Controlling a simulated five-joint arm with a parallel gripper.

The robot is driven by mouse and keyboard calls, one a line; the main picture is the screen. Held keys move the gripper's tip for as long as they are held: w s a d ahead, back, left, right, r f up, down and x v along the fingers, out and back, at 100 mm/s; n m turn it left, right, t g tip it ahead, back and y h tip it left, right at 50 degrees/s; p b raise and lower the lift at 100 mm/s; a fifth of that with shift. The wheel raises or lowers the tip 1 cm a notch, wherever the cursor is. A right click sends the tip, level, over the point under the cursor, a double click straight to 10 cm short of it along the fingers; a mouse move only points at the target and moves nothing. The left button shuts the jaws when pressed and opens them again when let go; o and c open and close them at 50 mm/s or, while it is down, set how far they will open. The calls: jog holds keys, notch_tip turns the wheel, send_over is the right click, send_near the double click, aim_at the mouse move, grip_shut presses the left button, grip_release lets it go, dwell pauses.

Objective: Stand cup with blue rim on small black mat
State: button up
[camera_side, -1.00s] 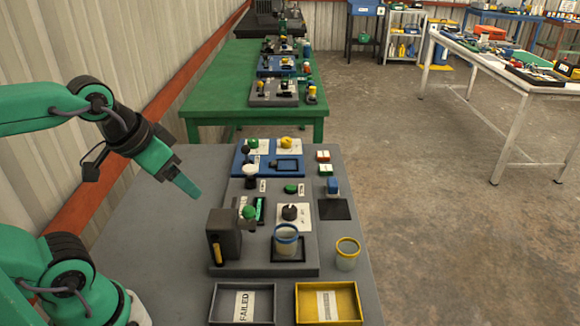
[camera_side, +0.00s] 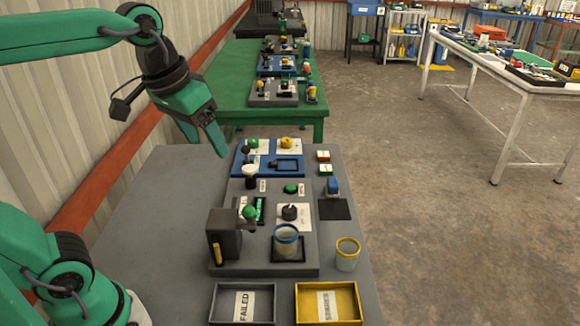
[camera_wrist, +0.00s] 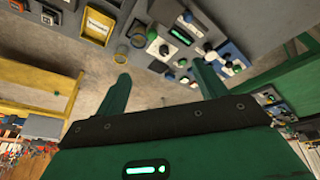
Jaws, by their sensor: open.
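The cup with the blue rim (camera_side: 286,242) stands upright on a dark square plate at the front of the grey station (camera_side: 235,267). The small black mat (camera_side: 335,210) lies flat and bare on the table, right of that station and behind the yellow-rimmed cup (camera_side: 347,254). My gripper (camera_side: 207,142) is open and empty, high above the table's back left part, well away from both the cup and the mat. In the wrist view my gripper (camera_wrist: 163,82) shows its two fingers apart with nothing between them. The cups are small there, above the left finger.
A dark block with a green ball (camera_side: 224,238) stands left of the blue-rimmed cup. A grey tray (camera_side: 217,303) and a yellow tray (camera_side: 302,307) lie at the front. Blue panel (camera_side: 240,160) stands at the back.

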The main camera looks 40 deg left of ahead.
jog(key=w+d+n+g, duration=0.1)
jog(key=w+d+g, duration=0.2)
jog(key=w+d, duration=0.45)
send_over(286, 238)
jog(key=s+d, duration=0.2)
notch_tip(286, 238, down, 20)
jog(key=shift+a+f+n+g, duration=0.15)
jog(key=shift+f+g, duration=0.05)
jog(key=shift+f, duration=0.4)
jog(key=shift+a+f+n+g, duration=0.1)
jog(key=shift+f+n+g, duration=0.1)
jog(key=shift+f, duration=0.35)
jog(key=shift+w+f, duration=0.2)
jog(key=shift+f, duration=2.4)
jog(key=c, duration=1.1)
